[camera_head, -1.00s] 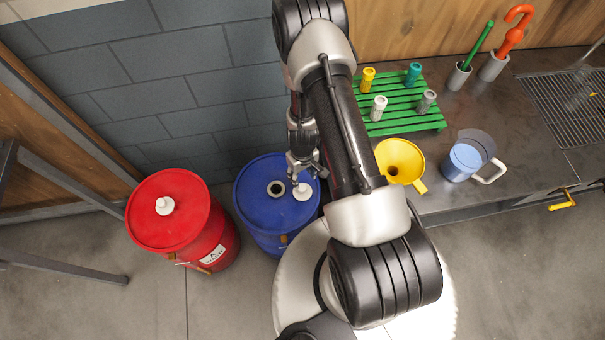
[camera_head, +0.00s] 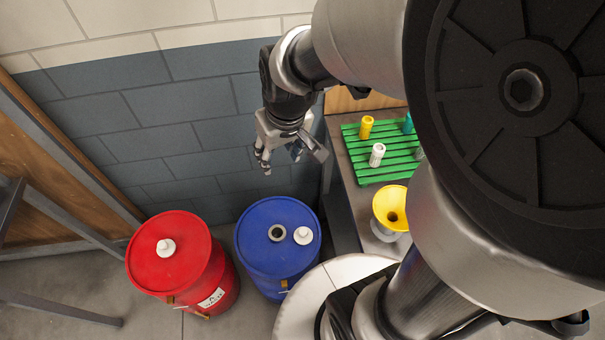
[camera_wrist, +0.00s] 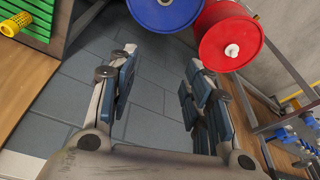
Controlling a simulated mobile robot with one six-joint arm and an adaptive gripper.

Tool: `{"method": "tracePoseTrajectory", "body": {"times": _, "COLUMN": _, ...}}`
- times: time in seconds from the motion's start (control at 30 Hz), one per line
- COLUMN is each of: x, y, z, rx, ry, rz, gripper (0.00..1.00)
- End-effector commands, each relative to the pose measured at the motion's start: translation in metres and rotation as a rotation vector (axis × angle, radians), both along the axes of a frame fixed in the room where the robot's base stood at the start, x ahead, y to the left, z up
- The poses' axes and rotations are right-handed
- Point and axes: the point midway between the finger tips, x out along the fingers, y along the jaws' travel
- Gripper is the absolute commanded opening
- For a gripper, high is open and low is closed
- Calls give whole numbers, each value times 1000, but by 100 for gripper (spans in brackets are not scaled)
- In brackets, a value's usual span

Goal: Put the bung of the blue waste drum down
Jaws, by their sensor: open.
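The blue waste drum (camera_head: 262,262) stands on the floor beside the wall, with an open dark hole (camera_head: 277,233) in its lid. The white bung (camera_head: 303,236) rests on the lid to the right of the hole, apart from it. My gripper (camera_head: 264,162) is raised above and behind the drum, in front of the grey block wall, open and empty. In the wrist view the fingers (camera_wrist: 156,95) are spread wide with nothing between them. The blue drum (camera_wrist: 163,12) shows there at the top edge, mostly cut off, and its bung is out of view.
A red drum (camera_head: 178,262) with a white bung (camera_head: 166,247) stands left of the blue drum. A bench at the right holds a green rack (camera_head: 378,172) with several coloured pieces and a yellow funnel (camera_head: 384,204). My arm hides much of the right side.

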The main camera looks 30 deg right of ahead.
Motion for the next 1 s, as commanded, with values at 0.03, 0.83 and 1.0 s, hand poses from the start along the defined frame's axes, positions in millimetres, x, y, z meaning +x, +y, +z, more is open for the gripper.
{"method": "tracePoseTrajectory", "body": {"times": 0.03, "x": -15, "y": 4, "z": 22, "rx": -3, "ry": -30, "rz": -1, "gripper": 45}}
{"method": "tracePoseTrajectory", "body": {"times": 0.83, "x": -146, "y": 16, "z": 97, "rx": -15, "ry": -151, "rz": -57, "gripper": 45}}
{"method": "tracePoseTrajectory", "body": {"times": 1.0, "x": -146, "y": 16, "z": 87, "rx": -15, "ry": -151, "rz": -57, "gripper": 45}}
